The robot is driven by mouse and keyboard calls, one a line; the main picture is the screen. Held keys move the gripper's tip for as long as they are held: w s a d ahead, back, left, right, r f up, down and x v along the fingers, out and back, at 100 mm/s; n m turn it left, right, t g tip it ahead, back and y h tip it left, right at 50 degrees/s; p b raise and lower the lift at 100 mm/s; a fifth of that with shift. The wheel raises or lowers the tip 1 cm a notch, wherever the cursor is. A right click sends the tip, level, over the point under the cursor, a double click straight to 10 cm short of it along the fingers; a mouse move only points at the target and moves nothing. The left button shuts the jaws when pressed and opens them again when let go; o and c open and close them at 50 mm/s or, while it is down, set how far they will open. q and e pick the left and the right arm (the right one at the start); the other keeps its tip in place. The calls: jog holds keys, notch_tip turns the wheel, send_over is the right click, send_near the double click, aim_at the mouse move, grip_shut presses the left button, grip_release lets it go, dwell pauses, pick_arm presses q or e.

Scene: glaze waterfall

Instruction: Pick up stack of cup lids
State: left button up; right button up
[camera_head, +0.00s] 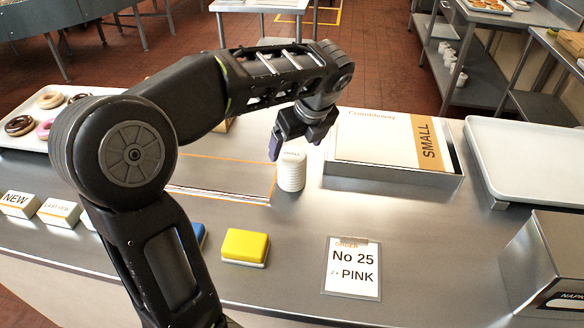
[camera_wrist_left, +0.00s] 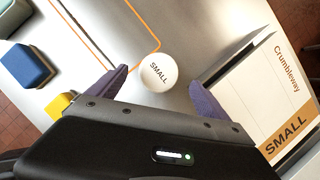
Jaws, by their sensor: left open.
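The stack of white cup lids (camera_head: 291,170) stands upright on the metal counter, just left of the box marked SMALL. In the left wrist view its round top (camera_wrist_left: 159,71), printed SMALL, lies ahead of and between my open fingers. My left gripper (camera_head: 290,143) is above the stack, with its purple-grey fingers spread; a finger hides part of the stack's top edge in the head view. In the wrist view my left gripper (camera_wrist_left: 160,95) holds nothing. My right gripper is not in view.
A shallow box marked SMALL (camera_head: 376,138) stands close right of the stack. A white tray (camera_head: 530,160) lies farther right. A yellow block (camera_head: 245,246), an order card (camera_head: 352,268) and a napkin box (camera_head: 548,262) are nearer. The counter between card and stack is clear.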

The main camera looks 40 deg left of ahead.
aim_at(292, 154)
pick_arm(q)
jog(key=x, duration=0.5)
jog(key=shift+s+p, duration=0.1)
jog(key=shift+p, duration=0.25)
jog(key=c, duration=1.5)
